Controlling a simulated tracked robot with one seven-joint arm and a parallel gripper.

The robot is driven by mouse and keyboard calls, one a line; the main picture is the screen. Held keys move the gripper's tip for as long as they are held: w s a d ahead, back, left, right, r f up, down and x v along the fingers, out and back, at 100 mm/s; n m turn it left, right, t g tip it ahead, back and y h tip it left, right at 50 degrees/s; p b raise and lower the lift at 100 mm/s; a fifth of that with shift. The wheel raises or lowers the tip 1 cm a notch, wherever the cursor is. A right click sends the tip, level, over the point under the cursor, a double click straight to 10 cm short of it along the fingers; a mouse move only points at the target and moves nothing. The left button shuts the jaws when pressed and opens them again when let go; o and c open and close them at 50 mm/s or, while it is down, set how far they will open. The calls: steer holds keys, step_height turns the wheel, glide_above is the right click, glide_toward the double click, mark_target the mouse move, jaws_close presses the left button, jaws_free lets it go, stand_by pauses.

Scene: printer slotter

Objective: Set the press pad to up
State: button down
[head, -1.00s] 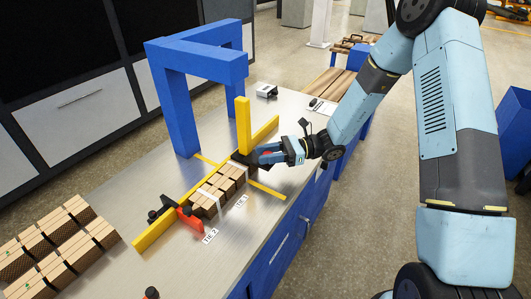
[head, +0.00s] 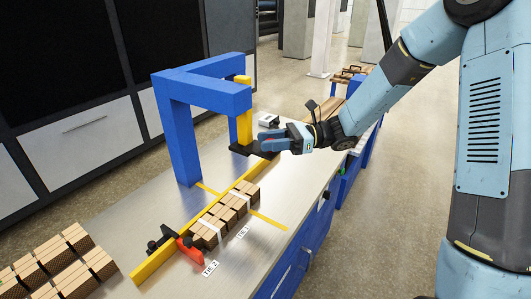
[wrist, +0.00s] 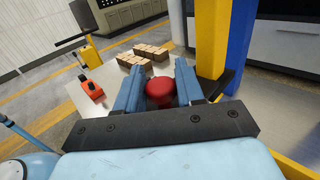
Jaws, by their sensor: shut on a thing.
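The press pad is a black plate (head: 243,150) at the foot of a yellow post (head: 244,112), under the arm of the blue frame (head: 205,78). It hangs raised above the table, clear of the strapped brown bundle (head: 225,214). My gripper (head: 266,139) is beside the pad. In the wrist view, a red knob (wrist: 160,91) is between my gripper's blue fingers (wrist: 158,76); they are shut on it. The yellow post also shows there (wrist: 211,40), right of the fingers. The knob's join to the pad is hidden.
A yellow rail (head: 160,262) runs along the metal table, with a red clamp (head: 191,247) near the bundle. More brown bundles (head: 62,264) lie at the lower left. A small white device (head: 268,119) stands behind my gripper. The table's front right is clear.

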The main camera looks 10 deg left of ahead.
steer(key=shift+w+d+r, duration=0.2)
steer(key=shift+w+r, duration=0.2)
steer(key=shift+w, duration=0.05)
steer(key=c, duration=1)
jaws_free()
steer(key=shift+o, duration=1)
steer(key=shift+s+a+f, duration=0.1)
steer(key=v, duration=1.4)
steer(key=shift+s, duration=0.15)
